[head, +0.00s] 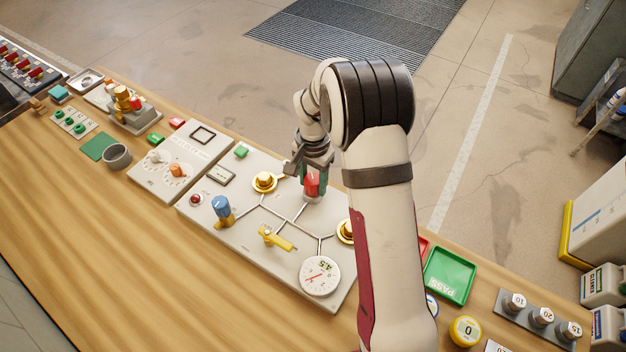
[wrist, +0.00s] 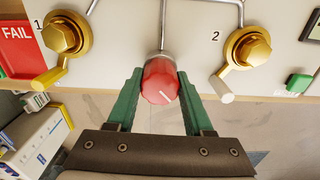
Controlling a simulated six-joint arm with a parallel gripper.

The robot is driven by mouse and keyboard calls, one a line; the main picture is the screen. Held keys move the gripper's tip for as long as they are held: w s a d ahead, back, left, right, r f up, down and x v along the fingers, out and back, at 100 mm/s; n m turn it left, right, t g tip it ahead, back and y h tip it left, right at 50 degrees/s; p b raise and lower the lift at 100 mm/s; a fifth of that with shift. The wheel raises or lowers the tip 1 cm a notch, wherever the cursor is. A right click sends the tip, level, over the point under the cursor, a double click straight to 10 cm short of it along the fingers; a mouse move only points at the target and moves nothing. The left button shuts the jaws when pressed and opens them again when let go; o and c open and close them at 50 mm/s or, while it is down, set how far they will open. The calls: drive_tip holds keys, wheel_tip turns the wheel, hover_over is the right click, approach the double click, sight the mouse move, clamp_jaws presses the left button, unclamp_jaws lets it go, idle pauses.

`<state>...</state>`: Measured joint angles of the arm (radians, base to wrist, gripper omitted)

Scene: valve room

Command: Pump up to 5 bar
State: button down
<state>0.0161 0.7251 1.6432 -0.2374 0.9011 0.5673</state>
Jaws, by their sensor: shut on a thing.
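My gripper (wrist: 162,95) is shut on a red knob (wrist: 160,82), its green fingers on either side of it. The knob has a white mark on its face and sits on the light valve panel (head: 240,228). In the head view the red knob (head: 311,185) shows below my gripper. A round white gauge (head: 320,276) with a red needle and a 4.5 readout sits at the panel's front right. Brass valve 1 (wrist: 66,36) and brass valve 2 (wrist: 247,47) flank the knob in the wrist view.
A blue knob (head: 221,208) and a yellow lever (head: 275,238) stand on the panel. A green PASS tray (head: 450,275) lies to the right, beyond my arm. A red FAIL tray (wrist: 14,48) shows in the wrist view. Bare wooden bench (head: 130,245) lies in front.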

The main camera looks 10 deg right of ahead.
sight(313, 179)
drive_tip(key=shift+m, duration=1.1)
drive_tip(key=shift+c, duration=1.4)
unclamp_jaws()
wheel_tip(313, 179, up, 16)
